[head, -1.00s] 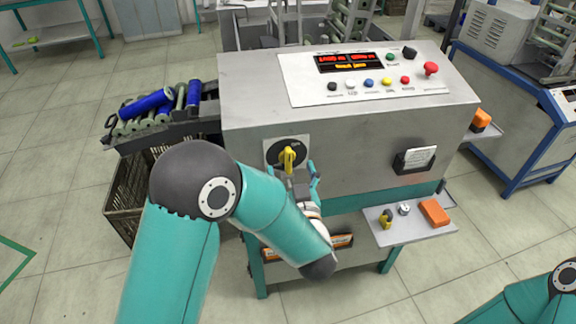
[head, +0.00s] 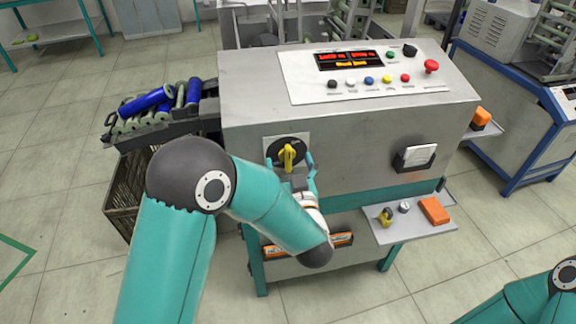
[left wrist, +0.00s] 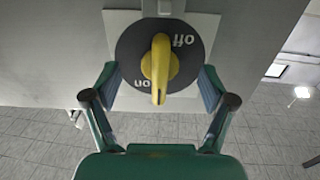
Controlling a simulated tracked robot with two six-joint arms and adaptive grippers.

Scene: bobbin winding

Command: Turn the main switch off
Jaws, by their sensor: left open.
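The main switch is a yellow handle (head: 288,155) on a black round dial (head: 300,147), on the left of the machine's front. In the left wrist view, the handle (left wrist: 159,66) stands nearly upright on the dial (left wrist: 126,50). The "off" mark is at the upper right and the "on" mark at the lower left, close to the handle's lower end. My left gripper (head: 290,165) is open in front of the switch. In the left wrist view its fingers (left wrist: 158,84) are spread on either side of the handle, apart from it. My right gripper is out of view.
The grey machine (head: 350,130) carries a panel with a lit display (head: 346,60), coloured buttons and a red knob (head: 431,66). Blue bobbins (head: 146,102) lie on a chute at left. A side shelf (head: 412,228) holds an orange block (head: 434,210) and small parts.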

